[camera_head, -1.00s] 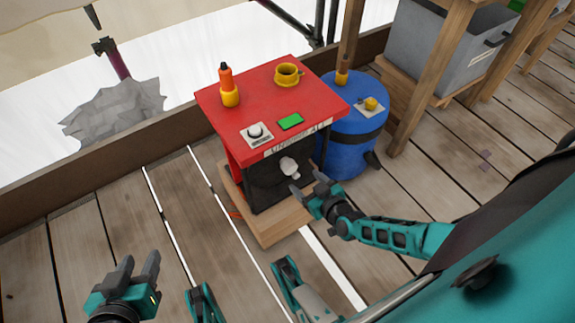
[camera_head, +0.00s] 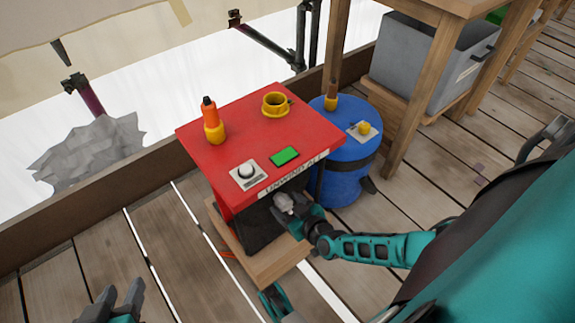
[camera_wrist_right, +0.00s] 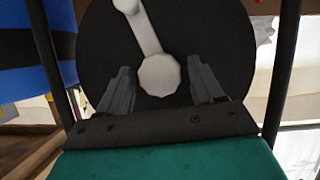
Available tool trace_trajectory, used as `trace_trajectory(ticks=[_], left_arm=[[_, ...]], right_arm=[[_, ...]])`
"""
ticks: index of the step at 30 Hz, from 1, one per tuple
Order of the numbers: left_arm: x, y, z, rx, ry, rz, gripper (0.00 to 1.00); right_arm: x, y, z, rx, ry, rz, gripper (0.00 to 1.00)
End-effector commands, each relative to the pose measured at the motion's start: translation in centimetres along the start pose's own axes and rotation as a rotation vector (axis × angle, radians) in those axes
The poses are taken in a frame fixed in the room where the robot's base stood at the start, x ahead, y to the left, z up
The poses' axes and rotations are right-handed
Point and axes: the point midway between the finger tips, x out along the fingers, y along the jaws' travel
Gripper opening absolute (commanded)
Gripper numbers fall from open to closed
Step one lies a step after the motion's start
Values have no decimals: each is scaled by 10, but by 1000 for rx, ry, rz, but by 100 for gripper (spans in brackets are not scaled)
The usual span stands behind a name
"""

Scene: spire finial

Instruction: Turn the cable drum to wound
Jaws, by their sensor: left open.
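The cable drum is the black round disc (camera_wrist_right: 205,35) under the red-topped stand, with a pale crank (camera_wrist_right: 147,35) on its face. In the right wrist view the crank runs from a small end at the top down to a larger pale knob (camera_wrist_right: 159,75). My right gripper (camera_head: 290,212) is at the drum's front; in its wrist view its open fingers (camera_wrist_right: 160,85) stand on both sides of the knob, with gaps showing. In the head view the pale crank (camera_head: 283,202) is partly hidden by the gripper. My left gripper (camera_head: 122,298) is open and empty at the bottom left.
A blue barrel (camera_head: 345,155) stands close at right.

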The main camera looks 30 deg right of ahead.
Motion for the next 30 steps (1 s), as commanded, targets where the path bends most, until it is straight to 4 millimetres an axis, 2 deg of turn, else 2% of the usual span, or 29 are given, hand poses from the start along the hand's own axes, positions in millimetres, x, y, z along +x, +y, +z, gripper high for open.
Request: trace_trajectory(ticks=[2, 20, 30], left_arm=[[0, 0, 0, -1, -1, -1, 43], [-2, 0, 6, -4, -12, -2, 43], [-1, -1, 3, -2, -6, -3, 43]], right_arm=[[0, 0, 0, 0, 0, 0, 58], [0, 0, 0, 0, -1, 0, 1], [0, 4, 1, -14, -1, 6, 0]])
